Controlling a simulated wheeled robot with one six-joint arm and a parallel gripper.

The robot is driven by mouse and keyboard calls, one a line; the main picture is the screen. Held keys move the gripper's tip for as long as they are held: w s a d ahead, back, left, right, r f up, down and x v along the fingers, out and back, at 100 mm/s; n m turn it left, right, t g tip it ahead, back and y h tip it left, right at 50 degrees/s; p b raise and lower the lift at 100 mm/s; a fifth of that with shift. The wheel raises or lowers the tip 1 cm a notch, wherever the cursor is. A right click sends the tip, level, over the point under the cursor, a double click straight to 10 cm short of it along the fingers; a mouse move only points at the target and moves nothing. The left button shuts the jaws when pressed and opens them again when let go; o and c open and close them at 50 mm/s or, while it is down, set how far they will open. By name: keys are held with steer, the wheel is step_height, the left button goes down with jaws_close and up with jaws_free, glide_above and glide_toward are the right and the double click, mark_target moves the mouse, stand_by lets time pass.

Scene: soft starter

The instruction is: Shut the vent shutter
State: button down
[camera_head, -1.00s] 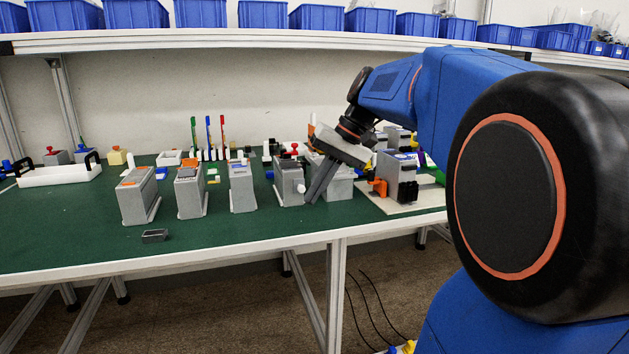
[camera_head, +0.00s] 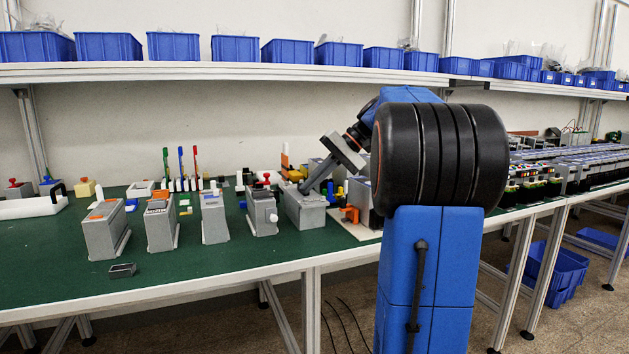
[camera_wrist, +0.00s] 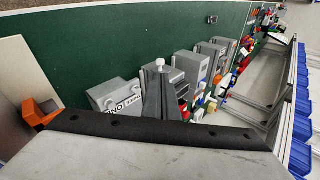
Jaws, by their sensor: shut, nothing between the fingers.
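My gripper (camera_head: 303,189) is shut and empty. In the head view its fingertips overlap the top of a grey box (camera_head: 304,212); I cannot tell whether they touch it. In the wrist view the shut fingers (camera_wrist: 160,82) point away over the bench beside a grey box with printed lettering (camera_wrist: 112,92). A grey box with a white knob on its front (camera_head: 262,212) stands just left of my gripper. More grey boxes stand further left (camera_head: 213,218) (camera_head: 160,225) (camera_head: 104,230). I cannot tell which part is the vent shutter; my gripper may hide it.
An orange clamp-like part (camera_head: 349,214) stands right of my gripper. A small dark tray (camera_head: 122,270) lies near the front edge of the green bench (camera_head: 200,265). Coloured upright pens (camera_head: 181,165) stand behind. Blue bins (camera_head: 235,48) line the shelf above. The front left bench is mostly clear.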

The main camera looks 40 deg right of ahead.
mark_target(276, 216)
steer(key=x, duration=1)
steer(key=shift+d, duration=0.1)
